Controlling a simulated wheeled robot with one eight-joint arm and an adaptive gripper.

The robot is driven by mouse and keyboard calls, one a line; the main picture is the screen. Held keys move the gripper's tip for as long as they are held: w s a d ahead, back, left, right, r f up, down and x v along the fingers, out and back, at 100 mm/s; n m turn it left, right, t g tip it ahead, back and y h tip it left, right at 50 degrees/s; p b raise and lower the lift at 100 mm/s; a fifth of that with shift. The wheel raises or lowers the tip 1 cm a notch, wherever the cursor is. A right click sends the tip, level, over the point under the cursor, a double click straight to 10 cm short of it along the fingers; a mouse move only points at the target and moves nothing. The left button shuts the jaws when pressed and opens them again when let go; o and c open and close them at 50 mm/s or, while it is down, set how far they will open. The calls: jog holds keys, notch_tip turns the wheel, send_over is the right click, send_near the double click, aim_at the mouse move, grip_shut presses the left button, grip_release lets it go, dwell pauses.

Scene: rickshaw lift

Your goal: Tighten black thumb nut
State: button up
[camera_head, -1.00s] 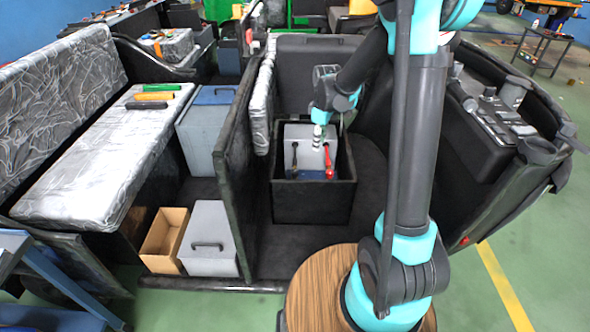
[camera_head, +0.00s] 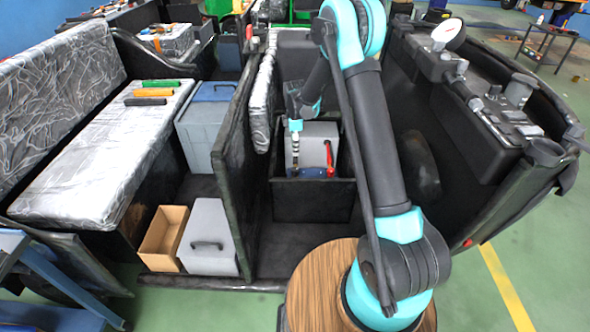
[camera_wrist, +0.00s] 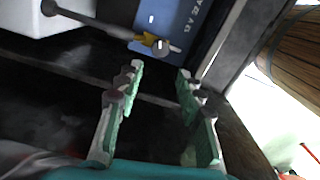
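The grey-white battery (camera_head: 318,138) sits in a black open-topped box (camera_head: 312,200). A red lead (camera_head: 329,158) stands at its right front; the black lead's place at the left is covered by my gripper (camera_head: 295,158). In the wrist view a black lead (camera_wrist: 95,22) ends in a yellow-brass fitting (camera_wrist: 149,40) with a small pale stud or nut beside it, above a blue lettered surface (camera_wrist: 180,22). I cannot make out the black thumb nut for certain. My gripper (camera_wrist: 160,75) is open and empty, its fingers apart from the fitting and pointing towards it.
A black upright partition (camera_head: 235,150) stands left of the box. A padded bench (camera_head: 95,165) carries green, orange and black handles. A grey case (camera_head: 208,235) and an open cardboard box (camera_head: 163,232) are on the floor. A round wood-grain top (camera_head: 320,275) is in front.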

aim_at(295, 169)
notch_tip(295, 169, down, 13)
jog(key=shift+r, duration=0.1)
dwell(0.3)
grip_shut()
